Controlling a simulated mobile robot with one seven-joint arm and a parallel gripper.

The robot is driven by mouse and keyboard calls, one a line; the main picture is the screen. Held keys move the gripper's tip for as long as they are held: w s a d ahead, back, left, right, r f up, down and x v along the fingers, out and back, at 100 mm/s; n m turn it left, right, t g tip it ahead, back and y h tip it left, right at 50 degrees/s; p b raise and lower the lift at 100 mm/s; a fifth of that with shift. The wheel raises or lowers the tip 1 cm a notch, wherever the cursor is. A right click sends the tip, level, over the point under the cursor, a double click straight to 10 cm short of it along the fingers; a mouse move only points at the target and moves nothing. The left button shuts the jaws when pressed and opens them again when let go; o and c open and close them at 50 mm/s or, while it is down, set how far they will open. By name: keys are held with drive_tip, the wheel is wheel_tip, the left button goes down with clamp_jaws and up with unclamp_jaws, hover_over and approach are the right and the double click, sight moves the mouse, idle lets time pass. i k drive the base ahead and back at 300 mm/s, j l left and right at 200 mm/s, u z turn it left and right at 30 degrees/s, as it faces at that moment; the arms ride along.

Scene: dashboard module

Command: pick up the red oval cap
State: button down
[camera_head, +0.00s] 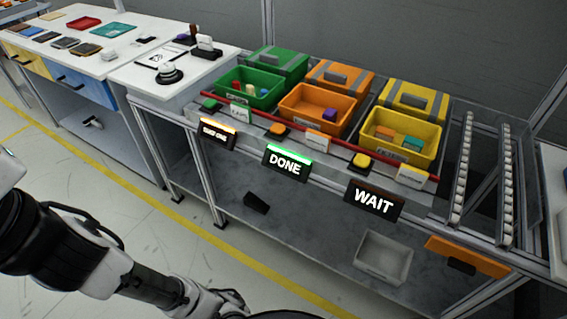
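I cannot make out a red oval cap in the head view. A flat red tray-like item (84,22) lies on the white table at the back left, too small to tell what is in it. My arm enters from the left edge and runs along the bottom left, over the floor and apart from the tables. Its end runs down to the bottom edge, and no gripper fingers can be made out.
Green (235,98), orange (297,121) and yellow (408,154) bins hold small blocks on the workbench. A grey bin (383,258) sits on the lower shelf. The floor at left is clear.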

sight(236, 84)
drive_tip(key=z, duration=1.4)
drive_tip(key=j+u, duration=0.75)
drive_tip(key=u, duration=0.2)
drive_tip(key=i+j+u, duration=0.2)
drive_tip(key=u, duration=0.25)
drive_tip(key=i, duration=0.2)
